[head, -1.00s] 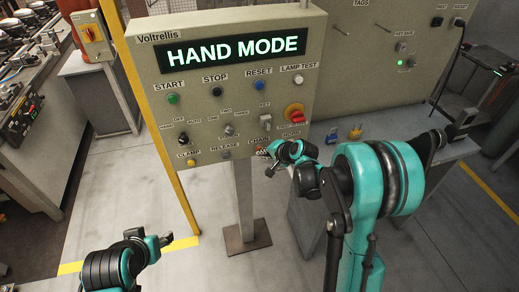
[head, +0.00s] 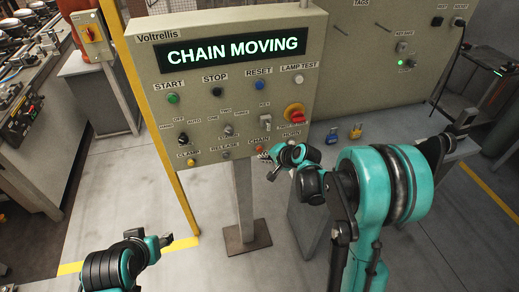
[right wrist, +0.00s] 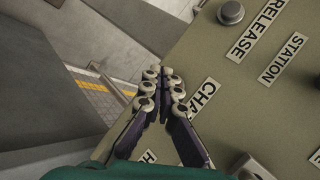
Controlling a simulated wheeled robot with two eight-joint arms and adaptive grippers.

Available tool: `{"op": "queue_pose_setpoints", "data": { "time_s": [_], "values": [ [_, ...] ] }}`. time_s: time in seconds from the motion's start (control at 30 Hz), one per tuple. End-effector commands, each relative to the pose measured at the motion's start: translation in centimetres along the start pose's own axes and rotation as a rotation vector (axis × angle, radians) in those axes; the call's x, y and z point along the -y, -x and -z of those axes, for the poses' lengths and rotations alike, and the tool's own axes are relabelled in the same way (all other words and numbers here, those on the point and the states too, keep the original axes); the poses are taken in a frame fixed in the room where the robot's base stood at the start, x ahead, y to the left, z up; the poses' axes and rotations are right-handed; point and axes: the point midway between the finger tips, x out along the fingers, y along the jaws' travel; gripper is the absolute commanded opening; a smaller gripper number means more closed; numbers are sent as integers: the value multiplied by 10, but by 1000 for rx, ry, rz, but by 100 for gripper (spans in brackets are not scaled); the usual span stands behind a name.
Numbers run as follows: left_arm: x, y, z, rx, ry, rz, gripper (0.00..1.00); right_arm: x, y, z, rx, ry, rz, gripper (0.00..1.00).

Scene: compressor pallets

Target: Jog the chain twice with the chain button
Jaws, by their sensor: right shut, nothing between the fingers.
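The control panel (head: 205,105) faces me, and its display (head: 233,50) reads CHAIN MOVING. The small red-orange chain button (head: 258,149) sits under the CHAIN label on the bottom row. My right gripper (head: 266,156) is shut and empty, with its tips just below and right of the button; I cannot tell whether they touch. In the right wrist view the shut fingertips (right wrist: 165,75) lie over the panel's edge beside the partly covered CHAIN label (right wrist: 204,98); the button is hidden there. My left gripper (head: 166,240) hangs low, far from the panel; its jaw state is unclear.
The release button (head: 227,155) and clamp button (head: 191,162) are left of the chain button. A yellow post (head: 150,120) stands left of the panel. Two padlocks (head: 355,132) lie on the bench at right.

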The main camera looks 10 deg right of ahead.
Motion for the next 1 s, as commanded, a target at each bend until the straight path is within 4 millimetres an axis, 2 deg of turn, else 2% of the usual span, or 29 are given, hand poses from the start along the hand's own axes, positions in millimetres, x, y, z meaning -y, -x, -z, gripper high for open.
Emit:
{"op": "queue_pose_setpoints", "data": {
  "time_s": [0.17, 0.6, 1.0],
  "values": [
    [0, -1, -1, 0, 0, 0, 48, -4, 6, -4, 0, 0, 0, 0],
    [0, -4, -3, 0, 0, 0, 48, -27, 37, -27, 0, -1, 0, 0],
    [0, -4, -3, 0, 0, 0, 48, -30, 42, -30, 0, 0, 0, 0]
  ]
}}
